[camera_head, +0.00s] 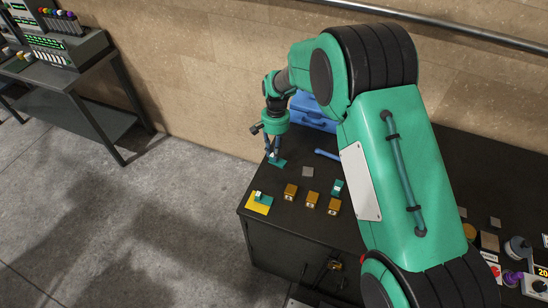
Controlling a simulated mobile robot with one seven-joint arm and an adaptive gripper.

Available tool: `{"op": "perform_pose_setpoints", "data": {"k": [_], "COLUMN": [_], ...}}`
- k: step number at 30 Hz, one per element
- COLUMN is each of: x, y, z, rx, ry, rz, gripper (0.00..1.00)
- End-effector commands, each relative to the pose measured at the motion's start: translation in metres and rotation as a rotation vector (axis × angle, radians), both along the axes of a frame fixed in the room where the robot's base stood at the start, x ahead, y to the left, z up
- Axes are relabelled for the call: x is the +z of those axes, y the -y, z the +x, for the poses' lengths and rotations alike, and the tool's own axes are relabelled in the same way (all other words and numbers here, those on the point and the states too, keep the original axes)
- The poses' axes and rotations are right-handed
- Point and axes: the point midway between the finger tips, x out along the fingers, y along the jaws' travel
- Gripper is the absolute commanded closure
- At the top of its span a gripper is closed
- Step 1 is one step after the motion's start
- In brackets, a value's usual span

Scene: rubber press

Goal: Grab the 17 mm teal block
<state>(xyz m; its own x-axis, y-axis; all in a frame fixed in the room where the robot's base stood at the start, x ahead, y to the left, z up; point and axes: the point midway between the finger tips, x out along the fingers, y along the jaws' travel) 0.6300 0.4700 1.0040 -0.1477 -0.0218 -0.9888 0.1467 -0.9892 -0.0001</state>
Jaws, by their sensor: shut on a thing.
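My gripper (273,153) points down at the far left part of the dark table and is shut on a small block, seemingly teal, just above or on a flat teal pad (282,163). The fingers hide most of the held block. A second teal block (337,187) with a pale top stands on the table to the right. A third teal block (262,197) sits on a yellow pad (258,209) near the left front corner. The size markings are too small to read.
Several gold blocks (311,199) stand in the middle of the dark table (290,222). A flat grey pad (307,172) and a blue handle-like thing (326,154) lie behind them. A blue box (312,112) stands at the back by the wall. My arm hides much of the table's right side.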

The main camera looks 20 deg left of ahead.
Motion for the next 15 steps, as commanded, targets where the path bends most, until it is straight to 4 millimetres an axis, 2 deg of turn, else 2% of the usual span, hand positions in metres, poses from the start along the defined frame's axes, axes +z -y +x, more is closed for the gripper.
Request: {"op": "perform_pose_setpoints", "data": {"k": [3,7,15], "x": [0.021,0.037,0.049], "y": [-0.001,0.000,0.000], "z": [0.001,0.000,0.000], "rx": [0.000,0.000,0.000], "ry": [0.002,0.001,0.001], "rz": [0.001,0.001,0.000], "gripper": [1.00,1.00,1.00]}}
